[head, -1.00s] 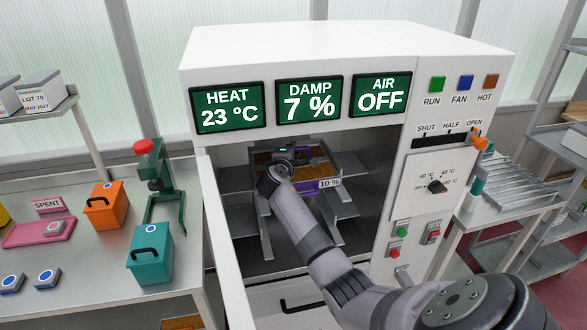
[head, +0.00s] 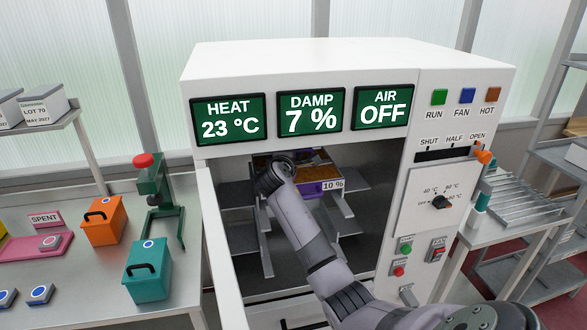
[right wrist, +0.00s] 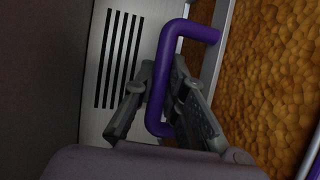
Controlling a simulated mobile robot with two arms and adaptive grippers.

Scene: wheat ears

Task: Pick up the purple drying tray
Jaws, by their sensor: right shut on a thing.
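The purple drying tray (head: 312,187) is inside the open white cabinet, with brown grain-like contents and a "10 %" label on its front. My right arm reaches in from the lower right. In the head view its wrist covers the left part of the tray and hides the fingers. In the right wrist view my right gripper (right wrist: 165,105) is shut on the tray's purple bar handle (right wrist: 157,85), with a finger on each side. The orange-brown contents lie to the right there. My left gripper is not in view.
Cabinet side walls and grey shelf rails (head: 336,217) are close around the tray. The open door (head: 222,245) stands at the left. A bench at left holds an orange box (head: 104,222), a teal box (head: 148,270) and a green press (head: 158,200). A rack table (head: 515,205) stands at right.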

